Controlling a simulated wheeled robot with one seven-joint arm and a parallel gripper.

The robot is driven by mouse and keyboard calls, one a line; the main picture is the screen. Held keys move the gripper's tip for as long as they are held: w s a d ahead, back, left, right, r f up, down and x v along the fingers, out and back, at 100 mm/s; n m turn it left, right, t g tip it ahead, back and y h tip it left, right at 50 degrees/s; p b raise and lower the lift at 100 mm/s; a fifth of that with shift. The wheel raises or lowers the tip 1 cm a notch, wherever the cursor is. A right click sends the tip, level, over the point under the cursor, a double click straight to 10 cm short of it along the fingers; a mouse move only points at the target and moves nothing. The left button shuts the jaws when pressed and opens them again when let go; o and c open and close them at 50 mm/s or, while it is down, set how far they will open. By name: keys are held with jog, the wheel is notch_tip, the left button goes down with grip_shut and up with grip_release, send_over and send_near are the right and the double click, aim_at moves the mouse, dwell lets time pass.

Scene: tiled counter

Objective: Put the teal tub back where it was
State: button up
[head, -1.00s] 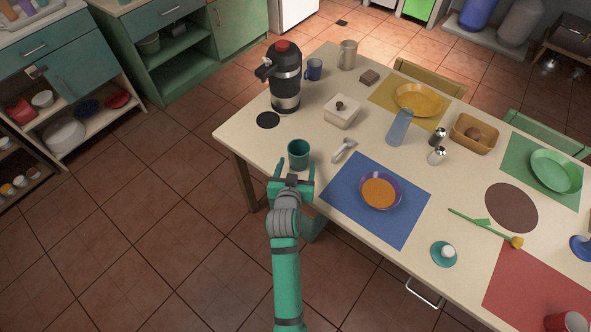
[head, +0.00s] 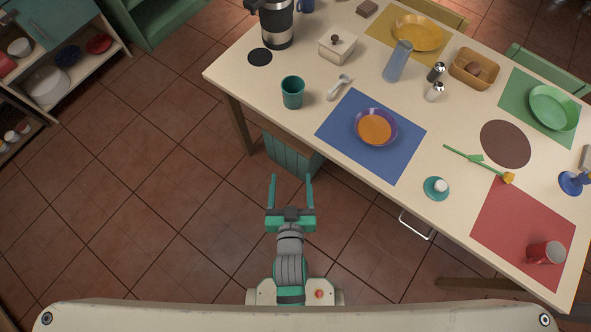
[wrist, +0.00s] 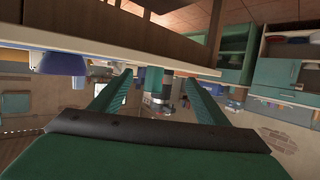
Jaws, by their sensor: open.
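The teal tub (head: 292,92), a small open cup, stands upright on the table near its left corner, left of the white-handled utensil (head: 340,87). My gripper (head: 291,180) is open and empty, off the table's near edge and well apart from the tub. In the wrist view, the two green fingers (wrist: 157,92) are spread with nothing between them.
A black disc (head: 260,56) and a dark flask (head: 277,25) are behind the tub. A blue mat (head: 340,150) with a purple bowl (head: 361,139) lies to its right. A teal bin (head: 290,150) stands below the table edge. Floor at left is clear.

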jog(key=s+r, duration=0.4)
jog(key=s, duration=0.4)
jog(key=s+d+r+t, duration=0.1)
jog(key=s+r, duration=0.3)
jog(key=s, duration=0.4)
jog(key=shift+s+d+r, duration=0.15)
jog(key=shift+s+d, duration=0.05)
jog(key=shift+s, duration=0.15)
